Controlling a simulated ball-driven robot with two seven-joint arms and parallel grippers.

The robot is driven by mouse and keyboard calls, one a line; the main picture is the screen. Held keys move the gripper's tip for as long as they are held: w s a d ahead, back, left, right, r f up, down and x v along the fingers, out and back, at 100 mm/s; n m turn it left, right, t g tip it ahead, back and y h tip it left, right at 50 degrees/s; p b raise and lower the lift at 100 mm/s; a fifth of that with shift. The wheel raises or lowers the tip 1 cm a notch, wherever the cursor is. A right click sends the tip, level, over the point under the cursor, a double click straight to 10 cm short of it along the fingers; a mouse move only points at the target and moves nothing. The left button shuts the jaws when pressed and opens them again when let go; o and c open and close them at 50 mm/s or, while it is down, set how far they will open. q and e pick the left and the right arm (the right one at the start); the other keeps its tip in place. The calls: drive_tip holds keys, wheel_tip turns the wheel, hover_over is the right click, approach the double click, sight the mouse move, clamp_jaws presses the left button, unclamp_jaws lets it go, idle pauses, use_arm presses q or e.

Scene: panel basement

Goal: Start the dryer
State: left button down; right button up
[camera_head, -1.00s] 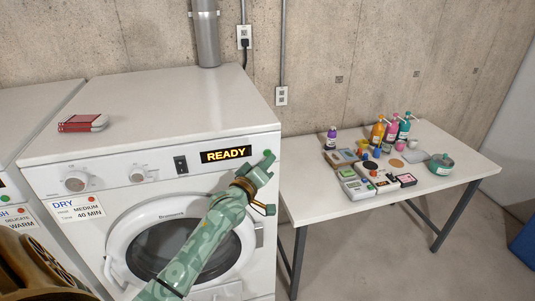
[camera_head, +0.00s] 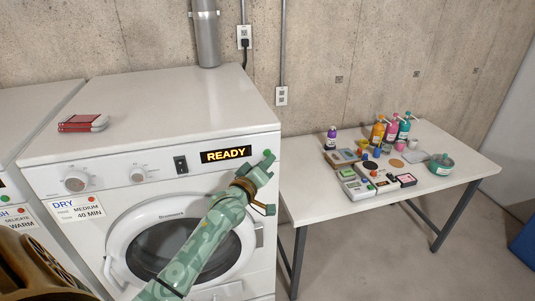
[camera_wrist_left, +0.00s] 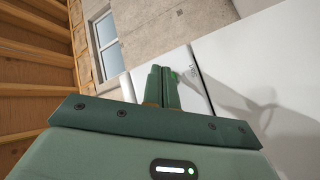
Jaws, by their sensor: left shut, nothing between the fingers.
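The white dryer (camera_head: 150,115) stands in the middle of the head view, its round door (camera_head: 170,245) closed. Its display (camera_head: 226,154) reads READY. A card beside its knobs (camera_head: 75,182) reads DRY, MEDIUM, 40 MIN. My left gripper (camera_head: 266,161) is shut and empty at the panel's right end, right of the display. A bit of green shows at its fingertips; whether they touch the panel I cannot tell. My right gripper is not in view.
A dark rocker switch (camera_head: 181,165) sits left of the display. Red-and-white cases (camera_head: 83,123) lie on the dryer top. A white table (camera_head: 310,205) with bottles and small boxes stands at the right. Another white machine (camera_head: 35,100) adjoins the left.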

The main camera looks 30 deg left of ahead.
use_arm(q)
drive_tip(key=shift+w+a, duration=0.1)
drive_tip(key=shift+w+a, duration=0.2)
drive_tip(key=shift+a, duration=0.05)
